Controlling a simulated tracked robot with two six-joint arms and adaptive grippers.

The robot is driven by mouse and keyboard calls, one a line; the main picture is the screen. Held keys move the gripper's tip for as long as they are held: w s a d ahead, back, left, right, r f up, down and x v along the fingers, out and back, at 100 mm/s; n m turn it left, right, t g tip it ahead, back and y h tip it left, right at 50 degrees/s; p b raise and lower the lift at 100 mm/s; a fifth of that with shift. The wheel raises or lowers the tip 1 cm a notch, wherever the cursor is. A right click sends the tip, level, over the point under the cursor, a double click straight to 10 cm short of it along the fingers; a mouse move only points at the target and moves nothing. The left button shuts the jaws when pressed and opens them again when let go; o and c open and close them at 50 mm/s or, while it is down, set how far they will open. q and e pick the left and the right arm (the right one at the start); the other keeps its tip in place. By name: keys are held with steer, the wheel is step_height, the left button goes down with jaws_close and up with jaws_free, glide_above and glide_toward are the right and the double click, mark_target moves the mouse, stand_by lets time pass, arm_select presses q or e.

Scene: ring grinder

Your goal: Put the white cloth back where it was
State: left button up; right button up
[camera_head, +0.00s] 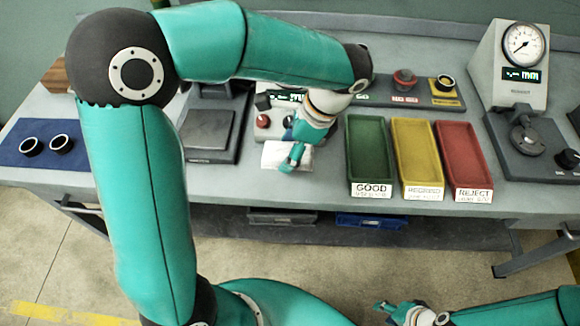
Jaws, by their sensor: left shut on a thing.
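The white cloth (272,154) is near the table's front edge, left of the green bin. My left gripper (291,160) is over its right part and shut on it. The fingers hide part of the cloth, and I cannot tell whether it is resting on the table or slightly raised. My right gripper (388,308) is low at the bottom of the view, in front of the table and away from it. Its fingers are small here, and I cannot tell whether they are open.
Green (369,150), yellow (416,150) and red (462,150) bins stand right of the cloth. A dark scale (209,131) is to its left. A blue mat (40,158) with two dark rings lies far left. A dial gauge (523,45) stands at right.

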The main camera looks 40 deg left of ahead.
mark_target(283, 175)
arm_select(q)
steer(key=shift+s+f, duration=0.1)
steer(key=shift+f, duration=3.35)
steer(key=shift+f, duration=0.1)
steer(key=o, duration=1.1)
steer(key=v, duration=1.2)
steer(key=shift+a, duration=0.1)
